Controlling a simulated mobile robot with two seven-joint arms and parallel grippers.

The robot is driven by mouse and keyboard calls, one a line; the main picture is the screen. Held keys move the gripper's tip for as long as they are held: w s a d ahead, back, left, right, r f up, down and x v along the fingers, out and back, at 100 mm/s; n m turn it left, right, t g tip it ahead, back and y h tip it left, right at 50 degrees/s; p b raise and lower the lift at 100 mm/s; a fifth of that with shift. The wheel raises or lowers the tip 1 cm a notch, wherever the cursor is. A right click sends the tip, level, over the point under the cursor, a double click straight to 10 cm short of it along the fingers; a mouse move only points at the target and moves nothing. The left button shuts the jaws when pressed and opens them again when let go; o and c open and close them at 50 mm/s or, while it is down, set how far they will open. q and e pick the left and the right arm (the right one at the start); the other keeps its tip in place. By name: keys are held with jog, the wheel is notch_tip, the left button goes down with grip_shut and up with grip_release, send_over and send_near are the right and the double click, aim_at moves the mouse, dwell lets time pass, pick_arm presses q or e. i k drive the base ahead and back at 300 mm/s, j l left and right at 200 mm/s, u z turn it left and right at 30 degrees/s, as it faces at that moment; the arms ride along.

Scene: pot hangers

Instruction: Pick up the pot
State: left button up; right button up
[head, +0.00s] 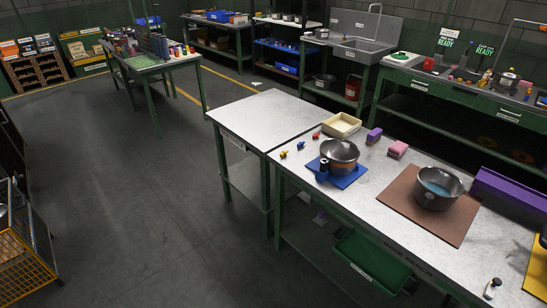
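A metal pot (340,152) with a dark handle at its front left sits on a blue mat (348,180) on the near workbench. A second round metal vessel (440,200), with bluish contents, stands on a brown mat (399,195) to its right. I cannot tell which of the two is the task's pot. Neither of my grippers shows in the head view, and nothing is seen holding either vessel.
The workbench (245,115) also carries a cream tray (341,126), pink and purple blocks, several small colored pieces and a purple box (510,190). A green bin (370,258) is below. A yellow wire cart (20,265) stands at left. The floor between is clear.

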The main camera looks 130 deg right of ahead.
aim_at(436, 189)
jog(key=z, duration=5.55)
